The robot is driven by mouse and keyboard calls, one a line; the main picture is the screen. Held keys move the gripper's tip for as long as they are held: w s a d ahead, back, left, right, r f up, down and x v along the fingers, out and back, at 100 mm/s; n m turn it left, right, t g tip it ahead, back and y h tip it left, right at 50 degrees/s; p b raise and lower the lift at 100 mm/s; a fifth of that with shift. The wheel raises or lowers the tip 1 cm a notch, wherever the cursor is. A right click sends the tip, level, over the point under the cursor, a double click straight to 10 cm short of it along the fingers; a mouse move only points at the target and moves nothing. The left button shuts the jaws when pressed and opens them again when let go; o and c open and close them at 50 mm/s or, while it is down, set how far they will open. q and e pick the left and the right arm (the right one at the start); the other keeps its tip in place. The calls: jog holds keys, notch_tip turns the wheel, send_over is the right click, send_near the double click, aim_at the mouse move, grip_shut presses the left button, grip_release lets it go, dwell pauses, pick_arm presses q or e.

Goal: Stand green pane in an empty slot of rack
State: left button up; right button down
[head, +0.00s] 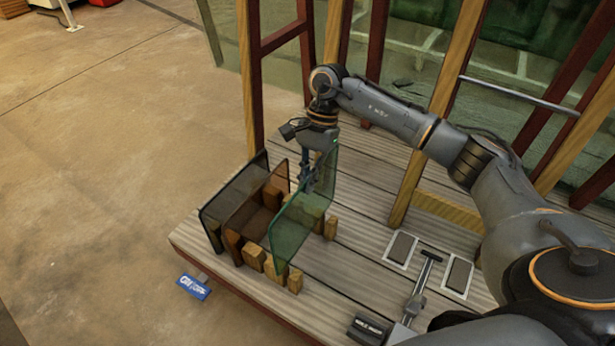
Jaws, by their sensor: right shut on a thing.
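The green pane (295,222) is a clear green sheet standing upright, at or just above the right side of the rack. My right gripper (312,182) is shut on its upper edge area, partly seen through and behind the pane. The rack (253,255) is a set of wooden blocks on the plank deck. A brown pane (247,222) and a dark grey pane (215,225) stand in its slots to the left. I cannot tell whether the green pane's lower edge rests in a slot. My left gripper is not in view.
Wooden posts (436,105) and a metal rail (518,95) rise behind the deck (345,265).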

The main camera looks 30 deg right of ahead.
aim_at(307, 212)
notch_tip(307, 212, down, 7)
jog(key=b, duration=0.3)
jog(key=shift+f+b, duration=0.1)
jog(key=shift+b, duration=0.3)
jog(key=shift+f, duration=0.5)
jog(key=shift+f+b, duration=0.55)
jog(key=shift+f, duration=0.05)
jog(key=shift+f+b, duration=1.3)
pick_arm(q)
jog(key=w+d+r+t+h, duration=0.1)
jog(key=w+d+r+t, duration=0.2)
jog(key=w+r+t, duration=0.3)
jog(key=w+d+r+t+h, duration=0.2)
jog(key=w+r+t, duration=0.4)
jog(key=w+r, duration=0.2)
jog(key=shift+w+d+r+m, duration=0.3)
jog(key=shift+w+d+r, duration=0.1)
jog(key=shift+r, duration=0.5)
pick_arm(e)
jog(key=shift+f, duration=0.2)
